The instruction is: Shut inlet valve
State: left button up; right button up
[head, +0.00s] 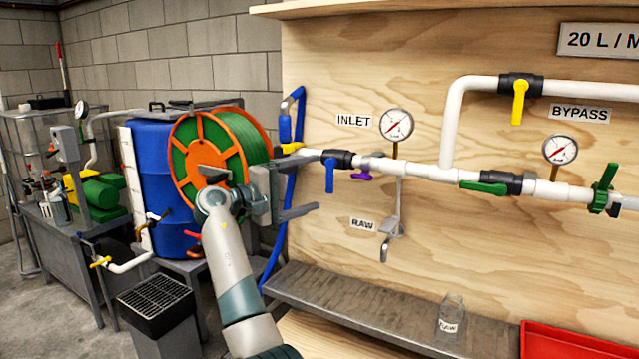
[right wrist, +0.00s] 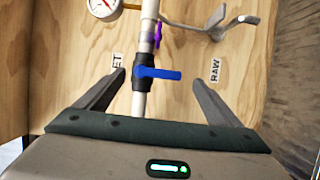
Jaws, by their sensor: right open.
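The inlet valve (head: 338,159) has a black body on the white pipe, near the INLET label. Its blue handle (head: 330,176) hangs down, across the pipe line. In the right wrist view the black valve body (right wrist: 140,77) sits on the pipe and the blue handle (right wrist: 162,73) points right, square to the pipe. My right gripper (head: 314,184) is open and empty beside the valve, facing the board. In its wrist view the fingers (right wrist: 160,80) stand apart on either side of the handle; I cannot tell how far the handle is from them. My left gripper is out of view.
A purple-handled valve (head: 363,174) and a metal raw tap (head: 392,240) are just right of the inlet valve. An inlet gauge (head: 396,124) is above. A blue hose (head: 288,200) runs down at the left. A small bottle (head: 451,316) stands on the metal shelf (head: 340,298) below.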

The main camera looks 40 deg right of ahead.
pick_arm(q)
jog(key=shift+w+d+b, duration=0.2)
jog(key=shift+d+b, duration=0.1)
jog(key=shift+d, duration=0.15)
pick_arm(e)
jog(key=a, duration=1.2)
jog(key=shift+a, duration=0.35)
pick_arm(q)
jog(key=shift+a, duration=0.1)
